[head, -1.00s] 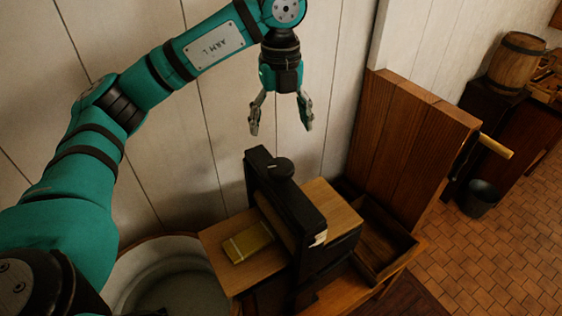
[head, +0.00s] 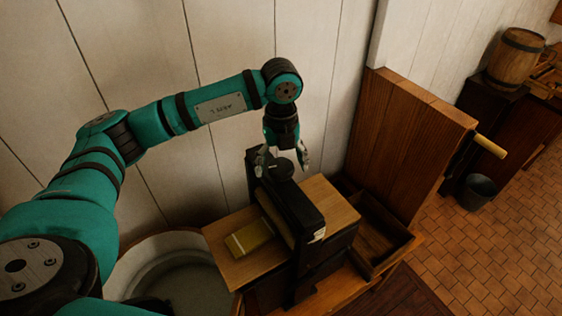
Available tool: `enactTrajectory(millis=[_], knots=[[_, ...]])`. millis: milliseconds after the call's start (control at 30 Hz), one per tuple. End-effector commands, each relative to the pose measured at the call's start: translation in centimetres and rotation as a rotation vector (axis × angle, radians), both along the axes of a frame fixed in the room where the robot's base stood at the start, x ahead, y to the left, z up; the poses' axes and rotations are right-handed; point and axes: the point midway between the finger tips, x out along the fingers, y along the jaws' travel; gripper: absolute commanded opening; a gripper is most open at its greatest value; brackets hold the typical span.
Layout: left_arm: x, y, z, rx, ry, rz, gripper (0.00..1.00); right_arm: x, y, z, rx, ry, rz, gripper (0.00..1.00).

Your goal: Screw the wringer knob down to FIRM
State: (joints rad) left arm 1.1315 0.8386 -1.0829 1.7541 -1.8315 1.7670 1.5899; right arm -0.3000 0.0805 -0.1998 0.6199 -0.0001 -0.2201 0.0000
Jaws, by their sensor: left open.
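The wringer (head: 292,216) is a dark upright frame on a wooden stand, with pale wooden boards on both sides. Its round black knob (head: 281,169) sits on top of the frame. My left gripper (head: 281,166) points down at the knob with its fingers spread, one on the left of the knob and one on the right. I cannot tell whether the fingers touch it. A small pale label (head: 319,234) shows on the frame's front end; its writing is too small to read. My right gripper is not in view.
A yellow block (head: 249,238) lies on the left board. A round pale tub (head: 205,250) stands at lower left. A tall wooden panel (head: 410,140) and an open wooden tray (head: 375,240) are at the right. A bucket (head: 478,192) and a barrel (head: 515,58) stand farther right.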

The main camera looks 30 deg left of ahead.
Motion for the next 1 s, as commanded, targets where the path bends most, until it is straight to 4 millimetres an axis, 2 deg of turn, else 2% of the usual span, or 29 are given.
enactTrajectory(millis=[67, 433, 767, 1000], knots=[[0.0, 0.0, 0.0, 0.0, 0.0, 0.001, 0.76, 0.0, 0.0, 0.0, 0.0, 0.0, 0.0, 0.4], [0.0, 0.0, 0.1, 0.0, 0.0, 0.001, 0.27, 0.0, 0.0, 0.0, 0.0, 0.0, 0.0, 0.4], [0.1, 0.0, -0.1, 0.001, -0.002, -0.045, 0.27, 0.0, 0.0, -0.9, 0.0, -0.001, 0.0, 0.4], [0.1, 0.0, -0.4, 0.0, -0.004, -0.192, 0.27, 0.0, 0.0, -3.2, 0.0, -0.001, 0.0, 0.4]])
